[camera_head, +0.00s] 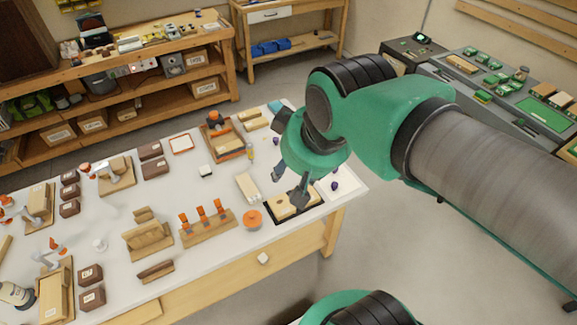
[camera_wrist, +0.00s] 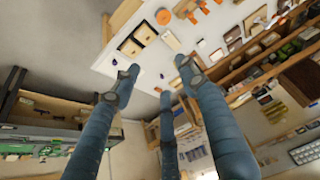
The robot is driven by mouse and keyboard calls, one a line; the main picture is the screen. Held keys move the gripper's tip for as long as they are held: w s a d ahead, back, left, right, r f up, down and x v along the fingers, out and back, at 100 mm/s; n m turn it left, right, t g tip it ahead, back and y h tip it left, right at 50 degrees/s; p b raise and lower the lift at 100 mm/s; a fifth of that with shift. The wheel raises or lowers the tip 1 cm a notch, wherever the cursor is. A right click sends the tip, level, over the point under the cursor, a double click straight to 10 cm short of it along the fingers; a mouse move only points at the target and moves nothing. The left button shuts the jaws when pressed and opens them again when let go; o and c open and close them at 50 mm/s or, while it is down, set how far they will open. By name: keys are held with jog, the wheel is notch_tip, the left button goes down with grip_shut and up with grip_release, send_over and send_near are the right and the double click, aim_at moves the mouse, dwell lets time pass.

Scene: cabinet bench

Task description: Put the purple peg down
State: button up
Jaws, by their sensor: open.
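A small purple peg (camera_head: 335,185) stands on a white sheet at the right end of the white table. Small purple spots also show on the table in the wrist view, one near the left fingertip (camera_wrist: 114,62) and one between the fingers (camera_wrist: 161,75). My gripper (camera_head: 289,184) is open with its fingers spread, pointing down to the left of the peg and above the table. The wrist view shows the blue-grey fingers (camera_wrist: 158,68) apart, with nothing seen between the tips. My gripper hides part of the table behind it.
A dark-edged tray with pale wooden blocks (camera_head: 292,207) lies just below my gripper. An orange disc (camera_head: 252,219) and a wooden stand with orange pegs (camera_head: 206,224) are to its left. A pale block (camera_head: 247,187) lies nearby. The table's right edge is close.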

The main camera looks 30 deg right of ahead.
jog(key=shift+s+a, duration=0.2)
jog(key=shift+s, duration=0.3)
jog(key=shift+s+a, duration=0.2)
jog(key=shift+s, duration=0.25)
notch_tip(320, 180, down, 5)
jog(key=b, duration=0.4)
jog(key=shift+r+b, duration=0.15)
jog(key=shift+b, duration=0.25)
